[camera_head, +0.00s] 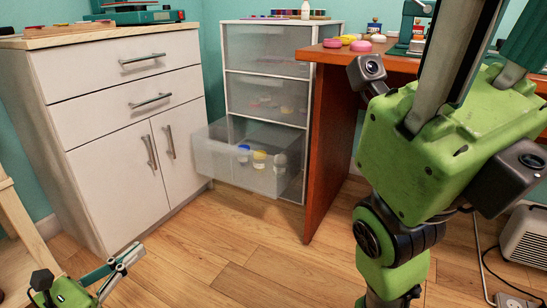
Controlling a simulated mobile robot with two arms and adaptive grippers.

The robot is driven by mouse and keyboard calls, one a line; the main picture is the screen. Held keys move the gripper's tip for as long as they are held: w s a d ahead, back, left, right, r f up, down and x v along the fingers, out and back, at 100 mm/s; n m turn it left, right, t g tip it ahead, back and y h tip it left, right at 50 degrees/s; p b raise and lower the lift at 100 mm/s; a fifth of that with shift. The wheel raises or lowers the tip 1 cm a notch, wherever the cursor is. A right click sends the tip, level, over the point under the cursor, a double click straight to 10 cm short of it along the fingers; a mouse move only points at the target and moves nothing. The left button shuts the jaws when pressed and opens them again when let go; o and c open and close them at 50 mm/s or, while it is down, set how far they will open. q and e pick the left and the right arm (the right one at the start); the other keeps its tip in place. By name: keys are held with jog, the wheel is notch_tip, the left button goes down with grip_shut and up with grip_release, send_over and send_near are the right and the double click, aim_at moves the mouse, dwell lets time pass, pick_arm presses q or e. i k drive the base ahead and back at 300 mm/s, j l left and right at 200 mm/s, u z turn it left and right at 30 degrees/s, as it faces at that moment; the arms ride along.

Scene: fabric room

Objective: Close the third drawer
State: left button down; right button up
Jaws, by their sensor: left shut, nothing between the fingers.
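A drawer unit (228,100) with translucent plastic drawers and a pale frame stands at the centre back. Its third drawer (225,165), the lowest in view, is pulled out toward the front left and holds several small jars with blue, yellow and white parts. The top drawer (262,47) and the second drawer (268,97) are closed. My left gripper (132,256) is low at the bottom left, in front of the white cabinet and apart from the open drawer. Its fingers are shut and empty. My right gripper is not in view.
A white cabinet (75,125) with two drawers and doors stands left of the drawer unit. A reddish-brown table (332,140) stands directly right of it. The wooden floor (225,250) ahead of the open drawer is clear. A white box-like device (525,240) with a cable is at the lower right.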

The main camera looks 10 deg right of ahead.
aim_at(230, 147)
jog(key=i+l, duration=0.95)
jog(key=l, duration=0.15)
